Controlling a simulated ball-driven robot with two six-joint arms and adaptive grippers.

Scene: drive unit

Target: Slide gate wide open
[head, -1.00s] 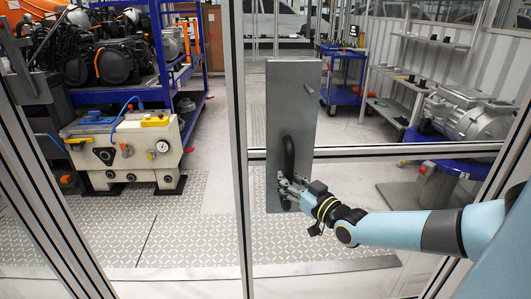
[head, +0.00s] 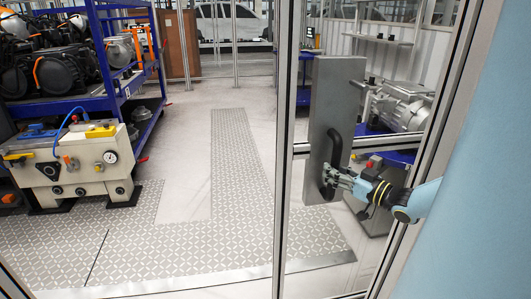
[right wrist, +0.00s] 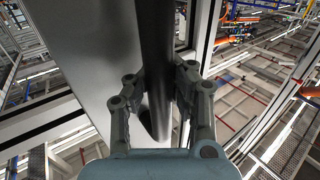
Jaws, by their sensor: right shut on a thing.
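The sliding gate has a metal frame whose left upright (head: 283,150) stands right of centre in the head view, with a wide opening to its left. A grey plate (head: 340,90) on the gate carries a dark upright handle (head: 333,150). My right gripper (head: 330,178) is shut on the lower part of this handle. In the right wrist view the handle (right wrist: 155,50) runs between the two fingers of my right gripper (right wrist: 158,85), beside the pale plate (right wrist: 105,50). My left gripper is out of view.
Through the opening lies a patterned floor (head: 225,235), clear in the middle. A beige machine (head: 75,165) and a blue rack (head: 120,70) stand at the left. A fixed frame post (head: 425,165) stands right of the gate. A grey motor unit (head: 400,105) is behind the gate.

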